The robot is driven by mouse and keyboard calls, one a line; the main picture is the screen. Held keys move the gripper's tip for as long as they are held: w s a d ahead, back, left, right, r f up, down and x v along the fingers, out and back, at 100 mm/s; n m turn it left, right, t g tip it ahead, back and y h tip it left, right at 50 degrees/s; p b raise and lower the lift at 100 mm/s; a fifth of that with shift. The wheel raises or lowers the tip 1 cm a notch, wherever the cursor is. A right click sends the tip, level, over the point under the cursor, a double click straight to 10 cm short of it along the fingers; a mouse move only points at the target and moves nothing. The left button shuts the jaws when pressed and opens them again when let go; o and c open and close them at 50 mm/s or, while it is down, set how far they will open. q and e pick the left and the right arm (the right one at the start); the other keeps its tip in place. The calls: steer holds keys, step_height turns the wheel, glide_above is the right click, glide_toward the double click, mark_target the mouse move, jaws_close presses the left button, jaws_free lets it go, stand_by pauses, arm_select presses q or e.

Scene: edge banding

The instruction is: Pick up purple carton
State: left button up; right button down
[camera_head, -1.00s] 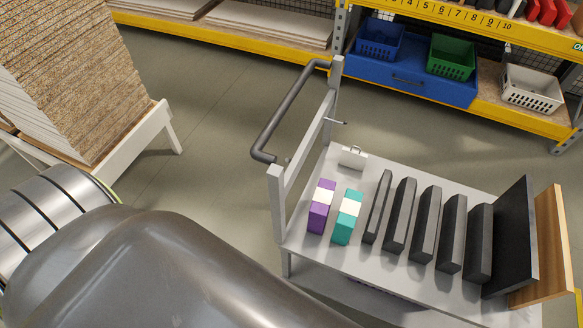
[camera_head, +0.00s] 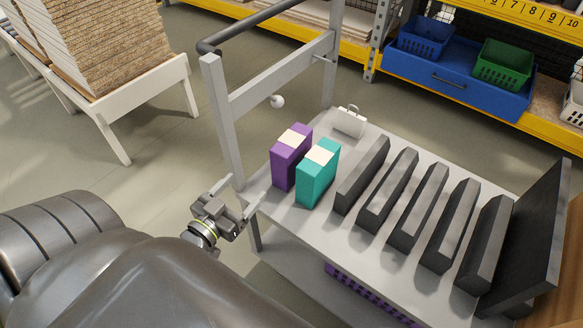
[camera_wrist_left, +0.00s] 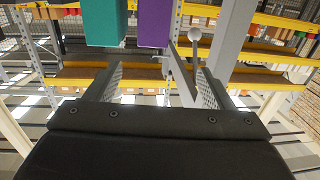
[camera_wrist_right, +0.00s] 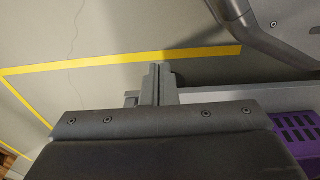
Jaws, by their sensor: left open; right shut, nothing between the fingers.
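The purple carton (camera_head: 289,160) stands upright on the left end of the grey cart's top (camera_head: 350,240), with a pale label on its top. A teal carton (camera_head: 316,178) stands close to its right. My left gripper (camera_head: 238,190) is open and empty at the cart's left edge, to the left of and a little below the purple carton in the head view. In the left wrist view the purple carton (camera_wrist_left: 154,24) shows at the top, beyond the open fingers, with the teal carton (camera_wrist_left: 103,22) at its left. My right gripper (camera_wrist_right: 157,72) is shut and empty over the floor in the right wrist view.
Several dark bars (camera_head: 415,206) stand on the cart to the right of the cartons. A white box with a handle (camera_head: 349,121) is behind them. The cart's upright frame (camera_head: 222,125) rises near my left gripper. A purple crate (camera_head: 365,291) is on the lower shelf.

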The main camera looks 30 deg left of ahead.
mark_target(276, 156)
arm_select(q)
steer(key=w+p, duration=0.1)
steer(key=w, duration=0.2)
steer(key=w+p, duration=0.1)
steer(key=w, duration=0.3)
steer(key=w+r+p, duration=0.1)
steer(key=w, duration=0.3)
steer(key=shift+d, duration=0.25)
steer(key=shift+w+f, duration=0.15)
steer(key=shift+w, duration=0.45)
steer(key=shift+w+f, duration=0.2)
steer(key=shift+w, duration=0.15)
steer(key=w, duration=0.2)
steer(key=w+f, duration=0.1)
steer(key=w, duration=0.1)
steer(key=shift+d+b, duration=0.3)
steer(key=shift+b, duration=0.05)
steer(key=shift+w, duration=0.25)
arm_select(e)
steer(key=s+f, duration=0.1)
steer(key=s+d+f, duration=0.1)
steer(key=s+f, duration=0.1)
steer(key=f, duration=0.1)
steer(key=shift+s+d, duration=0.25)
steer(key=shift+s, duration=0.05)
